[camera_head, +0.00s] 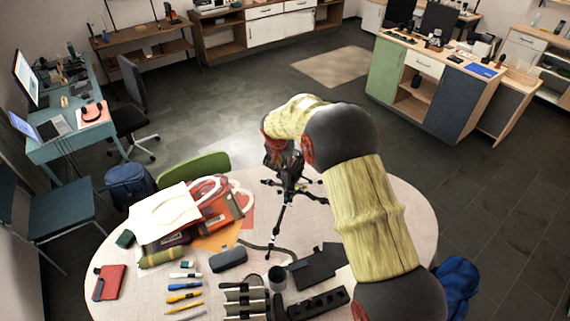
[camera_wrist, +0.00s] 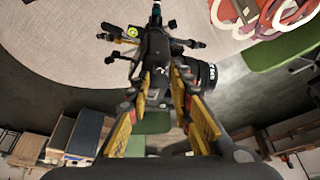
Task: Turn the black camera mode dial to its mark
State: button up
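The black camera (camera_wrist: 156,45) sits on its tripod (camera_head: 284,195), which stands on the round table. Its lens (camera_wrist: 207,76) points to the right in the wrist view. In the head view the camera (camera_head: 271,160) is small, dark and partly covered by my arm. My gripper (camera_wrist: 161,76) is at the camera body, with its yellow-and-black fingers on either side of a dark part of it. A gap shows between the fingers, but I cannot tell whether they touch anything there. I cannot make out the mode dial or its mark.
The round table (camera_head: 405,215) holds red and white bags (camera_head: 205,205), a grey case (camera_head: 228,259), a mug (camera_head: 277,278), pens, and black trays (camera_head: 318,304) near the front. A green chair (camera_head: 203,166) stands behind it. The table's right side is mostly bare.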

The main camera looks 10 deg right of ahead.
aim_at(286, 168)
jog(key=shift+x, duration=1.25)
jog(key=shift+c, duration=1.1)
grip_shut()
